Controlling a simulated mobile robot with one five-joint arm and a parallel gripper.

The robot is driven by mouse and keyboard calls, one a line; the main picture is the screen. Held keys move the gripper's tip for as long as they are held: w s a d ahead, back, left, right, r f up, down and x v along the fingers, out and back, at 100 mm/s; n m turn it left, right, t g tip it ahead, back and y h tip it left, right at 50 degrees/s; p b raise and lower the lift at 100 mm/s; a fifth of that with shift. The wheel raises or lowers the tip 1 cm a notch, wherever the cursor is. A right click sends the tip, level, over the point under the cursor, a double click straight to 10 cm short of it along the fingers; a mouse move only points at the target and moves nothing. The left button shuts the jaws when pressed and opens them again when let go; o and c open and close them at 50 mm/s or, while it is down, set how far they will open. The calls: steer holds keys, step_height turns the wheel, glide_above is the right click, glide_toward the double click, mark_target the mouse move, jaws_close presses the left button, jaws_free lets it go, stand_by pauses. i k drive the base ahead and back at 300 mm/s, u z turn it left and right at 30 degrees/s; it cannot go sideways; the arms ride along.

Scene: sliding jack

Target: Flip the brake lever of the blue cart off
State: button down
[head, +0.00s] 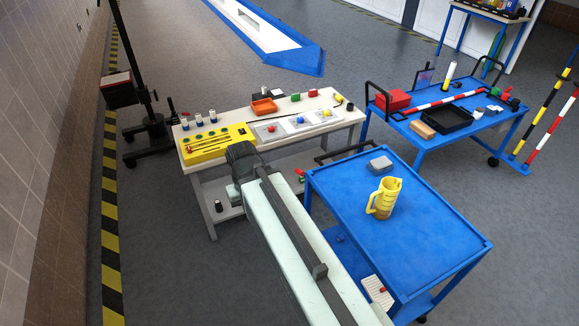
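The near blue cart (335,187) stands at the right, just beside my pale arm. It carries a yellow jug and a grey block. A small red and green part (300,173) shows at its left end, low beside the workbench; it may be the brake lever, but its position is too small to read. A second blue cart (425,146) stands behind, with a similar red and green part (507,91) at its right end. My arm reaches from the bottom edge up to a dark joint in front of the workbench. My gripper's fingers do not show.
The workbench (262,153) stands close to the near cart's left end. The yellow jug (384,198) and grey block (380,165) stand on that cart. A black wheeled stand (152,125) is at the left. The grey floor at the lower left is clear.

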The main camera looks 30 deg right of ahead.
mark_target(298, 171)
steer(key=u, duration=0.3)
steer(key=i, duration=1.1)
steer(key=u, duration=0.8)
steer(key=i, duration=0.5)
steer(key=z, duration=0.2)
steer(key=k, duration=0.5)
steer(key=u, duration=0.15)
